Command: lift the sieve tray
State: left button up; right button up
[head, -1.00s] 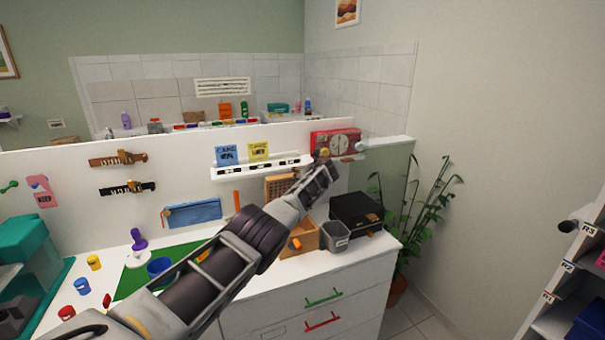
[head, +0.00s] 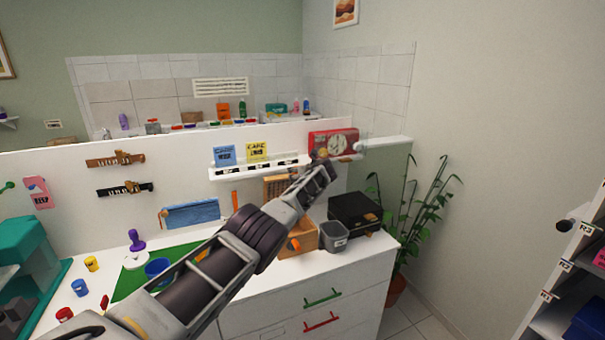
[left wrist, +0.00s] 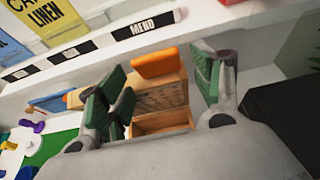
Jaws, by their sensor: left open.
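A wooden piece with a perforated or mesh-like face (head: 276,188), which looks like the sieve tray, stands at the back of the white counter under the wall shelf. In the left wrist view the mesh face (left wrist: 160,97) shows between my fingers, with an orange block (left wrist: 158,63) at its upper edge. My left gripper (head: 324,166) is raised over the counter near the shelf. In the left wrist view its green-padded fingers (left wrist: 162,90) are spread apart with nothing clamped. I cannot tell the exact gap to the tray. My right gripper is not in view.
The shelf (head: 262,168) with label cards runs above. A plant (head: 425,210) stands right of the counter.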

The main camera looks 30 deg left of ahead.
pick_arm(q)
jog(key=shift+s+d+r, duration=0.2)
jog(key=shift+d, duration=0.25)
jog(key=shift+s+d+r, duration=0.1)
jog(key=shift+s+d, duration=0.1)
jog(key=shift+s, duration=0.05)
jog(key=v, duration=1)
jog(key=shift+s, duration=0.15)
dwell(1.0)
dwell(0.5)
